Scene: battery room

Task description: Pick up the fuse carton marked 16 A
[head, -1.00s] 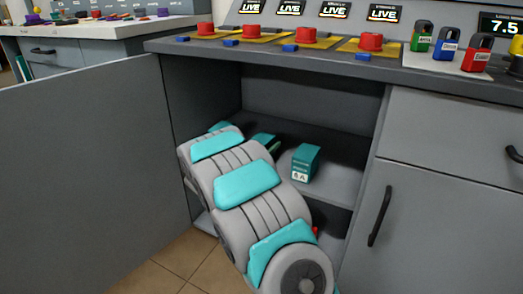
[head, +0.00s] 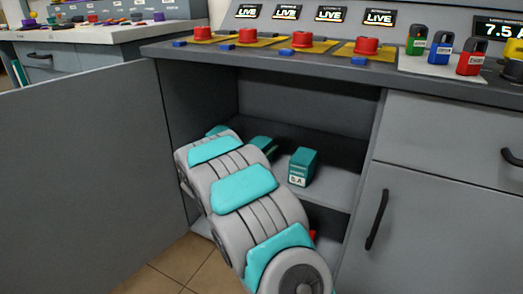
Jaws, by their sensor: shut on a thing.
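A teal carton (head: 302,166) stands upright on the cabinet shelf, with a white label. The label looks like a single digit and "A", but the digit is not clear. A second dark teal carton (head: 264,143) is partly hidden behind my arm. A small teal shape (head: 216,130) shows farther left, mostly hidden; it may be another carton. I cannot read a 16 A mark on any of them. My grey and teal arm reaches into the open cabinet and hides my gripper and whatever is at its jaws.
The open cabinet door (head: 80,185) stands at the left. The shelf (head: 335,188) has bare room right of the labelled carton. A red thing (head: 312,235) shows below the shelf. Red buttons (head: 302,40) and padlocks (head: 440,46) sit on the counter above.

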